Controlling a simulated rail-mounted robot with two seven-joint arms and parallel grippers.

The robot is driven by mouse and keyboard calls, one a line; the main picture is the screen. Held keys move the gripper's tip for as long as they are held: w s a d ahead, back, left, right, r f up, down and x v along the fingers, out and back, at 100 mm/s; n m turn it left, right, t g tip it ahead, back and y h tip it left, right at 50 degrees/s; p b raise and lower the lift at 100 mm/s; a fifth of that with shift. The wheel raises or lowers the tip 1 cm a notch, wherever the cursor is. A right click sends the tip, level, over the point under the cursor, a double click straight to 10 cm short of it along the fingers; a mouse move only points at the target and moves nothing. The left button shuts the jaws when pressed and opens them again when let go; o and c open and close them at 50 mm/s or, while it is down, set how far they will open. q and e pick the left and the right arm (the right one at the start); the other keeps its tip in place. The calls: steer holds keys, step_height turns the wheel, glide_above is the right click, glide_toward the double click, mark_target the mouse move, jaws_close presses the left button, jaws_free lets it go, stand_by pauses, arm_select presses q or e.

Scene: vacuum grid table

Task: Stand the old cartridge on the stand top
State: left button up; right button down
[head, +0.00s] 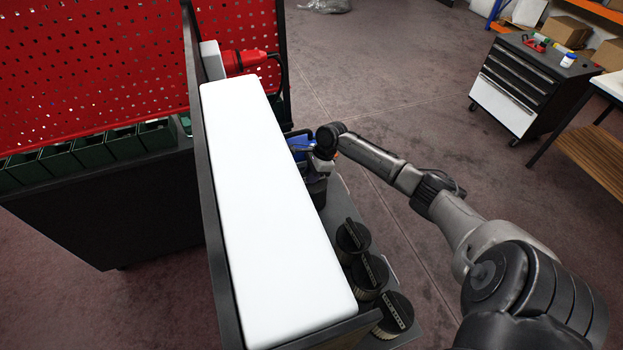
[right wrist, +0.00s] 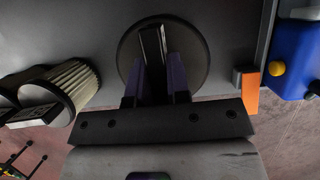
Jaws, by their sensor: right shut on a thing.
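My right gripper (right wrist: 158,80) is shut on the raised bar of a round black cap (right wrist: 198,45), which looks like the top of a cartridge. Its body is hidden below the cap, so I cannot tell whether it is seated or lifted. In the head view, my right gripper (head: 318,166) is partly hidden by its own wrist, beside the blue unit. Several pleated cartridges with black caps (head: 368,272) stand in a row on the grey stand top (head: 408,318). Two also show at the left of the right wrist view (right wrist: 72,88). My left gripper is out of view.
A long white block (head: 265,210) borders the row on the left. A blue unit (right wrist: 296,58) with a yellow knob and an orange piece (right wrist: 249,96) lie close to the right of the held cap. A red pegboard (head: 90,60) stands at the back left.

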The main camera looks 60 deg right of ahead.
steer(key=shift+f, duration=0.85)
steer(key=c, duration=1.1)
jaws_free()
steer(key=shift+f, duration=0.15)
steer(key=shift+r, duration=0.3)
steer(key=p+v, duration=0.1)
steer(key=v, duration=0.9)
steer(key=shift+f, duration=0.1)
steer(key=shift+v, duration=0.95)
